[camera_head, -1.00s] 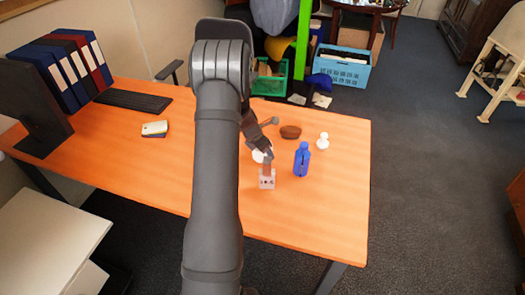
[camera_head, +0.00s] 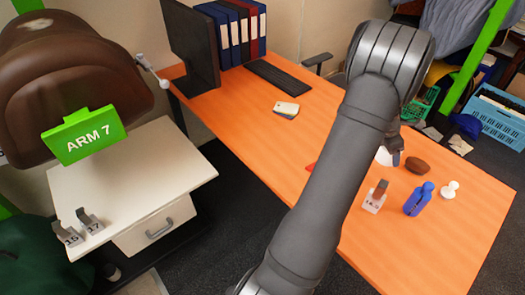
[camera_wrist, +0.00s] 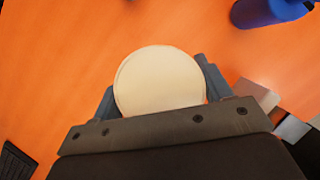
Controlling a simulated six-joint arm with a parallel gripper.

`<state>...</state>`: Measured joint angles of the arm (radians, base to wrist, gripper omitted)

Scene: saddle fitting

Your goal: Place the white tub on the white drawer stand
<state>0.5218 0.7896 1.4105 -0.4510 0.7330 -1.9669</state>
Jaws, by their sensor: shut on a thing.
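The white tub (camera_head: 383,157) is at the orange desk, partly hidden behind my arm in the head view. In the wrist view its round cream top (camera_wrist: 160,80) fills the space between the two fingers. My gripper (camera_wrist: 158,90) is shut on the tub; in the head view it is mostly hidden. I cannot tell whether the tub is clear of the desk. The white drawer stand (camera_head: 150,185) is at the left, with a pale flat top and a drawer with a grey handle. Much of its top is bare.
Two small numbered tags (camera_head: 88,221) stand at the stand's front left. A brown saddle (camera_head: 75,75) with a green "ARM 7" sign (camera_head: 85,135) is at its back. Near the tub are a blue bottle (camera_head: 418,199), a small block holder (camera_head: 375,197), a brown oval (camera_head: 418,166) and a white figure (camera_head: 450,189).

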